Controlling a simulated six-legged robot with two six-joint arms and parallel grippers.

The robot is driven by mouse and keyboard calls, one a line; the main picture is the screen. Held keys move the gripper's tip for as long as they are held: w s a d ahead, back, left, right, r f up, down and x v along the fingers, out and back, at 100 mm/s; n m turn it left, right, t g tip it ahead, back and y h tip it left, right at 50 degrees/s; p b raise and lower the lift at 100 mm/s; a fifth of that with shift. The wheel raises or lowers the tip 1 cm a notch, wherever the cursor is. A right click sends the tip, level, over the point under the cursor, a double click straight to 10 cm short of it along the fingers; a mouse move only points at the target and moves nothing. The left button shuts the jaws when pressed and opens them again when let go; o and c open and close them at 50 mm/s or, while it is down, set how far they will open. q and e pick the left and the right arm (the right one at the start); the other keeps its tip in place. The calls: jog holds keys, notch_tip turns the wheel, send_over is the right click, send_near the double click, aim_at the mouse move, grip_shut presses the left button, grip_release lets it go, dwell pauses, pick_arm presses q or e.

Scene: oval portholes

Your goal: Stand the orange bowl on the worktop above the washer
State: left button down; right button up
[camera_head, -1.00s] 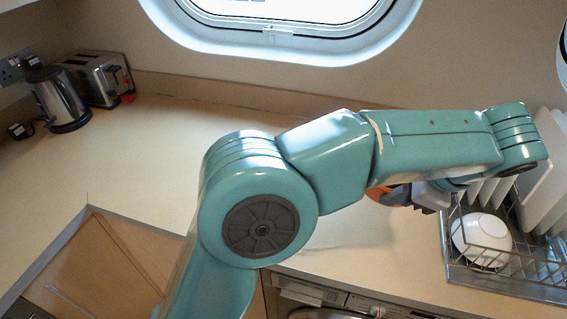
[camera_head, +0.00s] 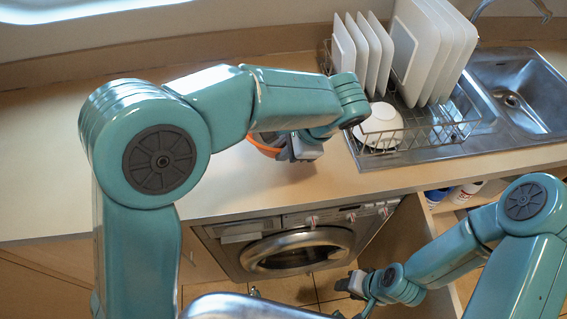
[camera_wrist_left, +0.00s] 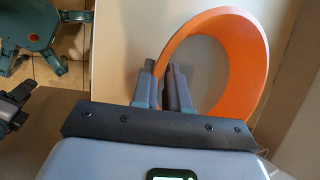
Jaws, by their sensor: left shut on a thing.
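The orange bowl (camera_head: 264,142) is over the worktop (camera_head: 235,192), mostly hidden behind my left arm in the head view. My left gripper (camera_head: 303,152) is shut on its rim. In the left wrist view the bowl (camera_wrist_left: 250,60) looks tipped on its side, with the fingers (camera_wrist_left: 163,88) pinching its near edge. I cannot tell whether it touches the worktop. The washer (camera_head: 297,250) stands under the worktop, below and in front of the bowl. My right gripper (camera_head: 355,285) is low in front of the washer, away from the bowl; its jaws are too unclear to read.
A wire dish rack (camera_head: 362,157) with plates and a white bowl (camera_head: 381,126) stands close to the right of my left gripper. A sink (camera_head: 515,95) is beyond it. The worktop is bare in front of the bowl and to the left.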

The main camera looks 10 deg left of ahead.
pick_arm(q)
jog(key=shift+f, duration=3.3)
jog(key=c, duration=1.1)
grip_release()
jog(key=shift+f, duration=0.1)
jog(key=shift+c, duration=0.2)
jog(key=shift+r, duration=0.25)
jog(key=v, duration=1.1)
jog(key=shift+d+r, duration=0.25)
jog(key=shift+r, duration=0.1)
